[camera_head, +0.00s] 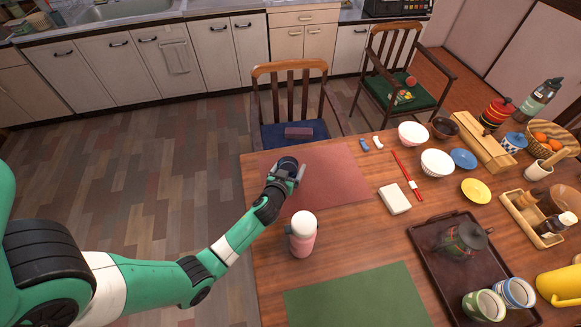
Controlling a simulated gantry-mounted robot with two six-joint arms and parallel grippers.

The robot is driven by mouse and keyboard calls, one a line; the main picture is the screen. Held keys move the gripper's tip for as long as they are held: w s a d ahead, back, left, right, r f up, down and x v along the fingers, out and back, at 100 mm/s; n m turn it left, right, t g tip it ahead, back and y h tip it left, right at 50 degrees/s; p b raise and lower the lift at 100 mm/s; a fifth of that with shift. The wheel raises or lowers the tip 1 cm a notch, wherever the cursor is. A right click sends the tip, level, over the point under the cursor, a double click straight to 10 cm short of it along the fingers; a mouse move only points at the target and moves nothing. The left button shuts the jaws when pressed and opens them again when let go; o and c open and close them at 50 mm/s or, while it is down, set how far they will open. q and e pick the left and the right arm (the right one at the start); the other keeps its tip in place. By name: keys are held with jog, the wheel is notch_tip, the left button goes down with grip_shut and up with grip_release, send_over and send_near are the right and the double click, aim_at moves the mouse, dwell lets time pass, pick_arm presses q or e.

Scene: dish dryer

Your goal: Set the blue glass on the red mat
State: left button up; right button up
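The red mat (335,175) lies on the wooden table near its far left corner. My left gripper (290,171) is over the left part of the mat. A small dark blue, round-topped thing (287,162), which looks like the blue glass, is at the gripper's fingers. The fingers and wrist cover most of it. I cannot tell whether the fingers are closed on it, or whether its base touches the mat. My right gripper is not in view.
A pink bottle with a white cap (302,234) stands just in front of the red mat. A green mat (355,298) lies nearer. A dark tray (463,262) with a teapot and cups is to the right. A chair (290,100) stands behind the table.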

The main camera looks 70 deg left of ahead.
pick_arm(q)
jog(key=shift+o, duration=0.5)
jog(key=shift+r, duration=0.25)
jog(key=p+v, duration=0.2)
jog(key=v, duration=1)
jog(key=shift+f+p, duration=0.15)
jog(key=shift+p, duration=0.15)
